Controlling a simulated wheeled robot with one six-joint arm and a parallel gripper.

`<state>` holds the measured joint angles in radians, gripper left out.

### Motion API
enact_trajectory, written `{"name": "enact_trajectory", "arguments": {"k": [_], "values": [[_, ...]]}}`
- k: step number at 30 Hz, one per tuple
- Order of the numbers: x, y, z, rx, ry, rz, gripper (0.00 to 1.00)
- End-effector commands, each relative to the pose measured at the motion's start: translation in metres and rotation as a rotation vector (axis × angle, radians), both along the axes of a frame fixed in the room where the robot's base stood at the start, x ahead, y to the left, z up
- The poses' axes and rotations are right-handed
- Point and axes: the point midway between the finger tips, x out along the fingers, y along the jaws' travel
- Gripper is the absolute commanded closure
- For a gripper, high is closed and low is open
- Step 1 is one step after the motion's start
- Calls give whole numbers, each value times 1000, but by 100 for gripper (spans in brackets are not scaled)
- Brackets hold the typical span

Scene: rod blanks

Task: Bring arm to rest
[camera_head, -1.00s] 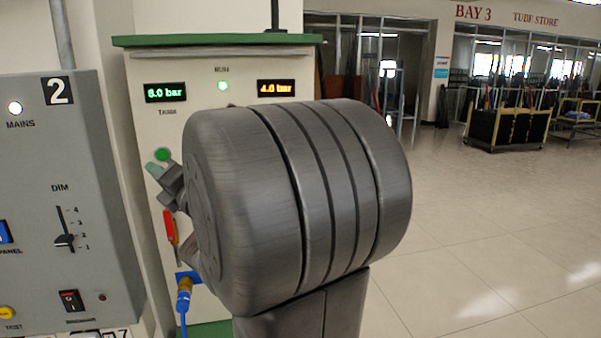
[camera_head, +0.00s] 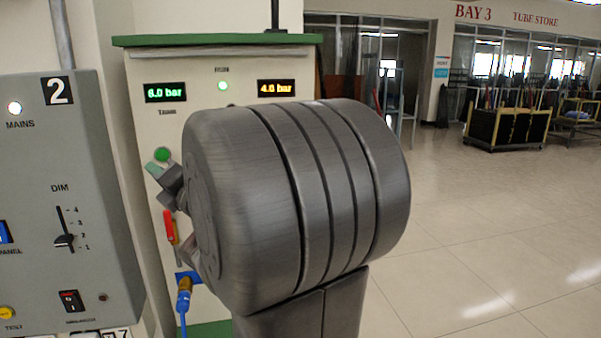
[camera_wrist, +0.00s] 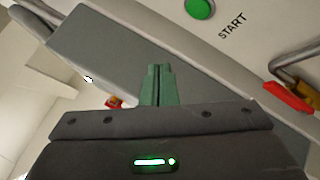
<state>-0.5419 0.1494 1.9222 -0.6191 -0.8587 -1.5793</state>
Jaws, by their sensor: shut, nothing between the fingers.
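My gripper (camera_wrist: 157,85) shows in the wrist view with its two green fingers together and nothing between them. In the head view its green fingertips (camera_head: 154,169) poke out left of my large grey arm joint, which hides most of the gripper. They appear just below the green start button (camera_head: 162,154) of the pale cabinet (camera_head: 215,68). The button (camera_wrist: 200,8) is also at the top of the wrist view, apart from the fingers.
A red-handled valve (camera_head: 169,227) and a blue hose (camera_head: 184,297) on a brass fitting are on the cabinet front, close by the gripper. A grey control panel (camera_head: 85,150) marked 2 stands at the left. Open floor (camera_head: 480,220) lies to the right, with a cart (camera_head: 505,128) beyond.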

Motion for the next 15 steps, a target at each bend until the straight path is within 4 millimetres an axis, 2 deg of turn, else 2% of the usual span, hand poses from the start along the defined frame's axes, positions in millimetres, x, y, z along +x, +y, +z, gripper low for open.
{"name": "enact_trajectory", "arguments": {"k": [8,10,15], "values": [[35,8,3,-2,4,-2,100],[34,8,-5,1,-2,1,100],[33,8,-6,0,-1,3,100]]}}
